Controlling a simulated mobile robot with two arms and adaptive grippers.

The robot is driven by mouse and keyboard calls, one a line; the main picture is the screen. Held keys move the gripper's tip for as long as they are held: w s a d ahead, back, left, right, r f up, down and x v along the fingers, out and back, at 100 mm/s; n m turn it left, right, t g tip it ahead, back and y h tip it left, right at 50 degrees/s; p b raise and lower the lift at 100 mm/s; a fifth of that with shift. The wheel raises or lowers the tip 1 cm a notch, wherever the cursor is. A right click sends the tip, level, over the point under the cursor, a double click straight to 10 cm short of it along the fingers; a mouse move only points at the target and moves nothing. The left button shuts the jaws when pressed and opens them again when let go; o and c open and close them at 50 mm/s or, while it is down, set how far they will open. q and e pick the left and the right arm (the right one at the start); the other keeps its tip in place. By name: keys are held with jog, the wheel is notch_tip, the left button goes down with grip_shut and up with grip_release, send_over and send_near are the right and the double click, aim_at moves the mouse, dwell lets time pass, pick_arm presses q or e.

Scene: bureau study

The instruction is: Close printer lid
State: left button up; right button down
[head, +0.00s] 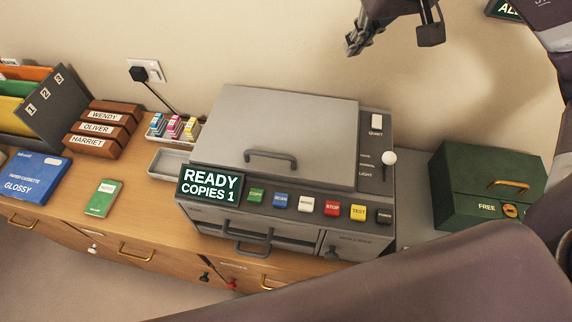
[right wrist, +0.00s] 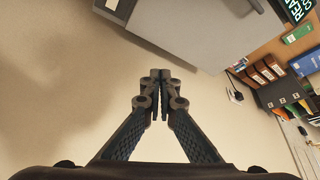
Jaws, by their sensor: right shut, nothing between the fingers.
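The grey printer (head: 375,215) stands on the wooden bureau. Its lid (head: 290,120), with a dark bar handle (head: 271,158) near the front edge, lies down flat over the printer top, with no clear gap showing. My right gripper (head: 358,42) is high against the wall, above and behind the printer's right part, apart from the lid. In the right wrist view its fingers (right wrist: 160,76) meet with nothing between them. Part of the printer (right wrist: 205,25) shows beyond them there. My left gripper is not in view.
A green box (head: 470,212) stands right of the printer. A tray of small coloured cartridges (head: 172,128), brown boxes (head: 100,130) and a blue paper box (head: 38,180) stand left. The printer's front has coloured buttons and a "READY COPIES 1" display (head: 210,186). My arm covers the lower right.

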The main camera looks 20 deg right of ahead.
notch_tip(320, 180, up, 7)
jog(key=p, duration=0.4)
jog(key=shift+f, duration=0.1)
dwell(0.9)
